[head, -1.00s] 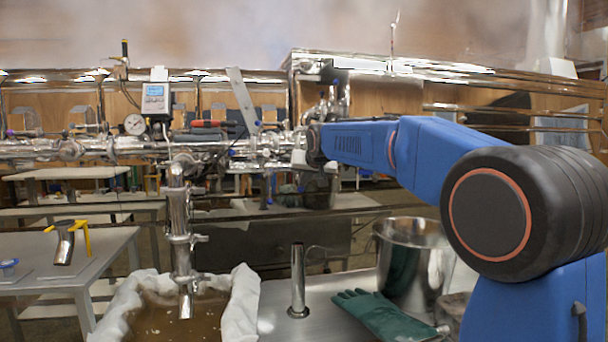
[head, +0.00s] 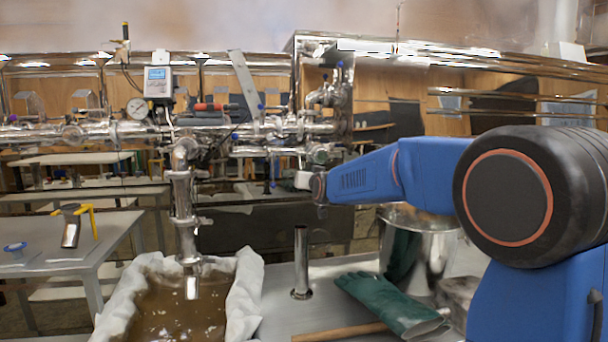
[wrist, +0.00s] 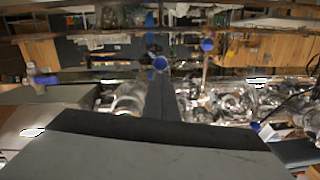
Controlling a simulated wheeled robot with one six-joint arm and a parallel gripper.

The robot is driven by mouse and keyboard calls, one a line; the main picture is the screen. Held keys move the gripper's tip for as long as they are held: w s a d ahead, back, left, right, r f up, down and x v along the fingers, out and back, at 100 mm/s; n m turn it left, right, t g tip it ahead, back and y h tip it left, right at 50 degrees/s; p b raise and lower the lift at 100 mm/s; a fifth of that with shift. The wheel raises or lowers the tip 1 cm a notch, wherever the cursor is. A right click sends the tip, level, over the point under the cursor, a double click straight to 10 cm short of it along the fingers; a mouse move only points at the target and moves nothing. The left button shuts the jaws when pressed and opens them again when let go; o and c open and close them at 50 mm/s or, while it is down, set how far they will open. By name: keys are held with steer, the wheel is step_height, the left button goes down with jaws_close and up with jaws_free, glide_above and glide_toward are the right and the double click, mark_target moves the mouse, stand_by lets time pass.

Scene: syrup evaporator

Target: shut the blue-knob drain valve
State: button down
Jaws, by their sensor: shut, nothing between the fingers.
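Several small blue knobs show on the steel pipework; I cannot tell surely which is the drain valve's. In the head view, one blue knob (head: 272,184) hangs below the pipes, just left of my gripper (head: 294,180). Others sit higher, at the upright fittings (head: 341,64) and on the pipe run (head: 257,124). In the wrist view, my gripper (wrist: 160,80) is a dark narrow wedge, shut and empty. A blue knob (wrist: 160,63) lines up with its tip; contact cannot be told. Another blue knob (wrist: 207,44) is to the right.
A steel pipe column (head: 184,215) drops to a cloth-lined basin of brown liquid (head: 248,300). A short upright pipe (head: 301,260), a green glove (head: 385,303) and a steel pot (head: 430,240) stand or lie on the right. A side table (head: 60,255) is at left.

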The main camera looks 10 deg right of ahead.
steer(key=w+f, duration=0.4)
steer(key=w, duration=0.1)
steer(key=shift+w+f, duration=0.3)
steer(key=shift+w+d, duration=0.1)
stand_by(0.7)
